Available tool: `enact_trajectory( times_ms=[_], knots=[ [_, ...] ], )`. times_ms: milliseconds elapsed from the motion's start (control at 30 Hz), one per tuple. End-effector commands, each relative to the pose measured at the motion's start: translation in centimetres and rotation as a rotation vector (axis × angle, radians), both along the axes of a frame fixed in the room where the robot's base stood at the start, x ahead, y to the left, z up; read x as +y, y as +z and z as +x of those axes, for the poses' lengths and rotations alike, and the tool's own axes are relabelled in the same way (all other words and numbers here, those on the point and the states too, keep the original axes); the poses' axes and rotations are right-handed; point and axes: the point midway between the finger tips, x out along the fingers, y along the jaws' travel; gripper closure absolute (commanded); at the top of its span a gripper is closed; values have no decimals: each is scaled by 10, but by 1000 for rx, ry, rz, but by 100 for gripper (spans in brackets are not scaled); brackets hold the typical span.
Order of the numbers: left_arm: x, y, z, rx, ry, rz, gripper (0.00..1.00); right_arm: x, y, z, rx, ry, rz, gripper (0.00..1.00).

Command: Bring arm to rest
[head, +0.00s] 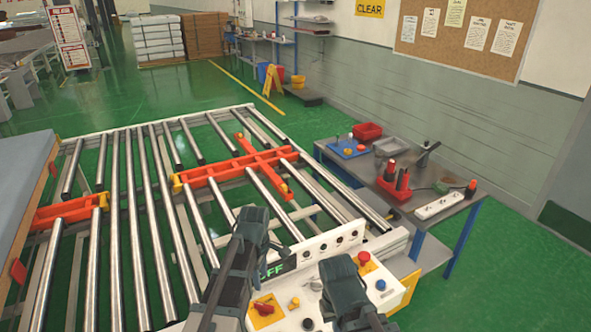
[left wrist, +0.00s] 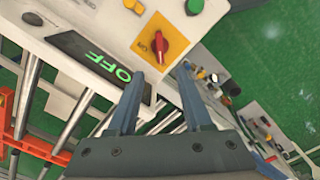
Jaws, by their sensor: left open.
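The control panel (head: 325,240) stands at the near end of the roller conveyor (head: 130,200). Its green-lit display (head: 273,268) reads OFF, also in the left wrist view (left wrist: 124,75). A red rotary switch (head: 262,308) sits on a yellow plate; it shows in the left wrist view (left wrist: 159,46).
A grey-blue slab (head: 22,175) lies at the left edge by the rollers. Orange transfer rails (head: 235,165) cross the rollers. A workbench (head: 440,205) with tools and red bins stands right of the conveyor. The green floor (head: 500,265) beyond is open.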

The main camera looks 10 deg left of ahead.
Motion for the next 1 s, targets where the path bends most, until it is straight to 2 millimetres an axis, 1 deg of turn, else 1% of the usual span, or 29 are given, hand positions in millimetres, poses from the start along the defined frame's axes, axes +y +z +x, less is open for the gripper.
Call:
enact_trajectory(
  times_ms=[67, 167, 267, 300, 367, 400, 500, 600, 700, 800, 1000],
  knots=[
    [-6, -8, -7, 2, -58, 3, 50, 0, -8, 0, 0, 1, 0, 100],
    [-22, -26, -24, 9, -243, 12, 50, 0, -26, 0, 0, 2, 0, 100],
    [-44, -49, -50, 22, -531, 27, 50, 0, -49, 0, 0, 4, -1, 100],
    [-52, -58, -61, 29, -657, 32, 50, 0, -58, 0, 0, 5, -1, 100],
    [-64, -70, -77, 41, -842, 39, 50, 0, -70, 0, 0, 7, -2, 100],
    [-70, -77, -87, 49, -961, 43, 50, 0, -78, 0, 0, 8, -2, 100],
    [-84, -94, -109, 68, -1232, 52, 50, 0, -94, 0, 0, 10, -2, 100],
    [-94, -105, -126, 85, -1448, 56, 50, 0, -106, 0, 0, 12, -3, 100],
    [-99, -112, -138, 100, -1599, 59, 50, 0, -114, 0, 0, 13, -3, 100],
    [-103, -115, -144, 109, -1684, 60, 50, 0, -117, 0, 1, 14, -2, 100],
    [-104, -115, -145, 112, -1722, 60, 50, 0, -116, 0, 1, 14, -2, 100]
  ],
)
